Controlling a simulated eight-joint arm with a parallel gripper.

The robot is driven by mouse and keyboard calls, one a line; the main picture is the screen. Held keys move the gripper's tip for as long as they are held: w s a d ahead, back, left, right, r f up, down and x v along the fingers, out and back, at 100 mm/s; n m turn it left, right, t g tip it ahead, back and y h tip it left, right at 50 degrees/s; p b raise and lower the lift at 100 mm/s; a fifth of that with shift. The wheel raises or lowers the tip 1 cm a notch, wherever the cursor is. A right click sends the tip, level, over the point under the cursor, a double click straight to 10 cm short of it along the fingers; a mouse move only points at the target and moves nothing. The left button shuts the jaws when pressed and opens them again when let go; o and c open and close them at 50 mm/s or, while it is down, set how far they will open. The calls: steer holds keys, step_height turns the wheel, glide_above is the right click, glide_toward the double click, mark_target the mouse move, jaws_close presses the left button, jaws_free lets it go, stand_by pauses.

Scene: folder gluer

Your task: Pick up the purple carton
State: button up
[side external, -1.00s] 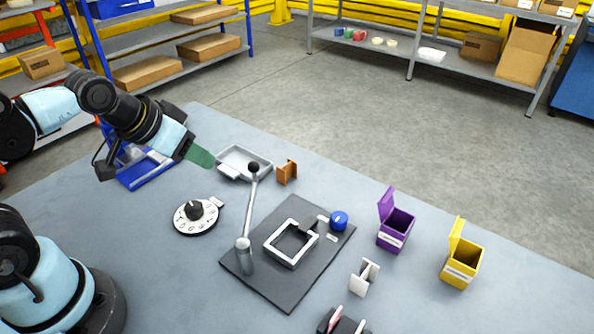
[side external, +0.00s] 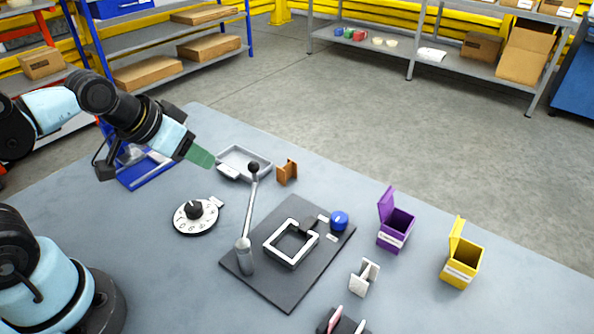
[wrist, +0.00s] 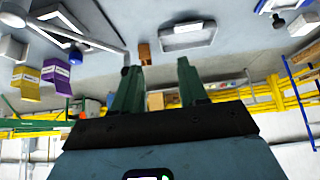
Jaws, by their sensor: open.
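The purple carton (side external: 395,231) is an open box with a raised lid flap and a white label. It stands upright on the grey table at the right, beside the yellow carton (side external: 463,262). It also shows in the wrist view (wrist: 57,76), at the left, next to the yellow carton (wrist: 27,82). My gripper (side external: 203,158) is far to the left of the purple carton, raised above the table near the grey tray. In the wrist view its two green fingers (wrist: 157,88) are apart with nothing between them.
A black base plate (side external: 262,283) with a lever (side external: 250,205), a white frame (side external: 291,243) and a blue knob (side external: 339,221) lies between my gripper and the cartons. A numbered dial (side external: 196,216), grey tray (side external: 243,163), brown piece (side external: 287,172) and white piece (side external: 364,277) are also on the table.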

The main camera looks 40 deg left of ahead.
steer(key=shift+c, duration=0.9)
